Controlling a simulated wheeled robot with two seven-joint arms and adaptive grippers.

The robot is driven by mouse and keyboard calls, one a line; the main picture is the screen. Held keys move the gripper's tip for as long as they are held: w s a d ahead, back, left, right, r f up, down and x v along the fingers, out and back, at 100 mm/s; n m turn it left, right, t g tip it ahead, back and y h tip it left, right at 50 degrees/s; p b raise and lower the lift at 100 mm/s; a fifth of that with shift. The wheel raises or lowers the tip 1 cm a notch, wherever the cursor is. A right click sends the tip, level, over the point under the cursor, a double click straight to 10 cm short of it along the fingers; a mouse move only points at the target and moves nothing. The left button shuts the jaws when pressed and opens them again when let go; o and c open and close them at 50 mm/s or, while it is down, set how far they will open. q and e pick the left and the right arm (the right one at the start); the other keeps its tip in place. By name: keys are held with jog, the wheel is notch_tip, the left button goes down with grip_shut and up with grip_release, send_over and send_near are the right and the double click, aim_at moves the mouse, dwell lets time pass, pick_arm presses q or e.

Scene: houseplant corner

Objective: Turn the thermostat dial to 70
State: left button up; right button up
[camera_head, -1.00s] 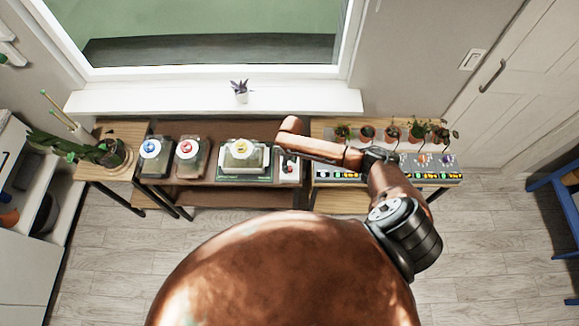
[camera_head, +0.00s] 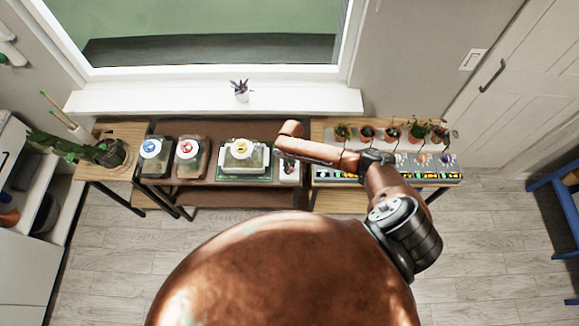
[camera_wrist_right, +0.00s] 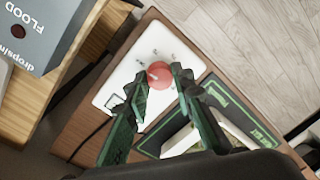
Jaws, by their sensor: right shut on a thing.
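The thermostat is a white panel (camera_wrist_right: 125,75) with a round red dial (camera_wrist_right: 160,74) and faint dark marks around it, too small to read. In the head view the panel (camera_head: 289,172) lies at the right end of the dark brown bench, partly under my right arm. My right gripper (camera_wrist_right: 161,79) has its two dark green fingers on either side of the dial, shut on it. A pale pointer mark shows on the dial; its setting cannot be read. In the head view the right gripper is hidden by its own arm. My left gripper is in neither view.
A green-bordered mat (camera_wrist_right: 207,97) with a pale tray lies beside the panel. A grey box lettered FLOOD (camera_wrist_right: 40,30) stands close on the other side.

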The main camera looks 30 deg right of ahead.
grip_shut()
jog(key=m+p, duration=0.4)
jog(key=shift+s+r, duration=0.1)
jog(key=shift+r, duration=0.05)
jog(key=m+p, duration=0.2)
jog(key=m, duration=0.1)
jog(key=shift+d+m+p, duration=0.1)
jog(key=shift+m+p, duration=0.9)
jog(key=shift+m, duration=0.4)
jog(key=o, duration=1)
grip_release()
jog(key=shift+c, duration=0.2)
